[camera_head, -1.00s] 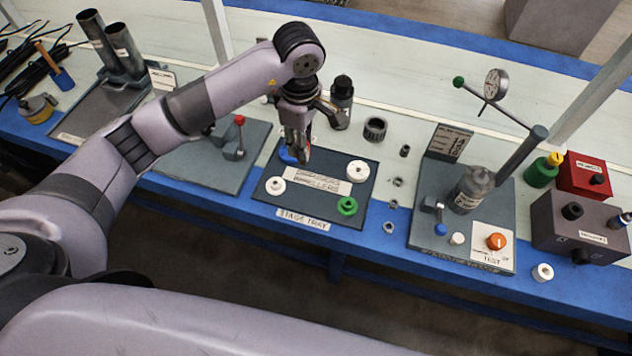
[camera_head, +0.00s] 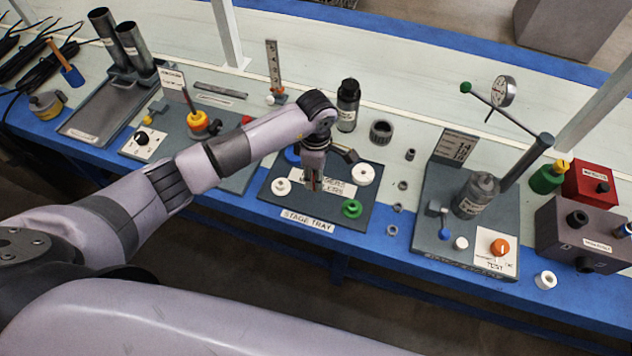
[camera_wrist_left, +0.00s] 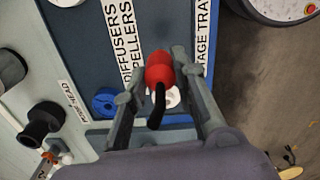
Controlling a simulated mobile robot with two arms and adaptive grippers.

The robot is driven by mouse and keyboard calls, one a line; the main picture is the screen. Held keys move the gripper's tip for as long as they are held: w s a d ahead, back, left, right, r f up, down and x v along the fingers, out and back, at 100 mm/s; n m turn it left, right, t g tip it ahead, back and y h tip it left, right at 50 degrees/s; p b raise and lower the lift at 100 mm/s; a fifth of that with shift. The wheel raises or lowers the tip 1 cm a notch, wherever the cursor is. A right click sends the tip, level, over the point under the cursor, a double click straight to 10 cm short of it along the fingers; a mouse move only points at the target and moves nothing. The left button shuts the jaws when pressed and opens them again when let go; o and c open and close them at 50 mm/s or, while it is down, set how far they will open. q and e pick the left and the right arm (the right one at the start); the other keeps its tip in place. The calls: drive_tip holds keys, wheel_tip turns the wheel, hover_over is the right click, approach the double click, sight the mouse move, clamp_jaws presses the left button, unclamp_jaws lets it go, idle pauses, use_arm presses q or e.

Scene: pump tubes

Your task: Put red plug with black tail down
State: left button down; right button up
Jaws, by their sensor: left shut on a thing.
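In the left wrist view, the red plug (camera_wrist_left: 159,72) with its black tail (camera_wrist_left: 157,108) sits between the two fingers of my left gripper (camera_wrist_left: 158,68). The gripper is shut on it. In the head view, my left gripper (camera_head: 314,184) points down over the middle of the stage tray (camera_head: 286,208), in front of its white label. The plug is too small and covered to make out there. The gap between plug and tray cannot be judged. My right gripper is in neither view.
The tray holds a white disc (camera_head: 281,186), a larger white disc (camera_head: 364,175), a green wheel (camera_head: 351,208) and a blue ring (camera_head: 292,154). A black bottle (camera_head: 347,105) and a dark ring (camera_head: 381,132) stand behind. The test stand (camera_head: 425,215) is at right.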

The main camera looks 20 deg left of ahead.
use_arm(q)
wheel_tip(320, 180, down, 4)
drive_tip(key=shift+r, duration=0.25)
drive_tip(key=shift+f, duration=0.45)
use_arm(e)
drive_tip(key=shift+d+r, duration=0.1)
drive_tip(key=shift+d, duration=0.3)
use_arm(q)
drive_tip(key=c, duration=1.8)
unclamp_jaws()
drive_tip(key=shift+f, duration=0.2)
drive_tip(key=o, duration=0.5)
drive_tip(key=shift+r, duration=0.1)
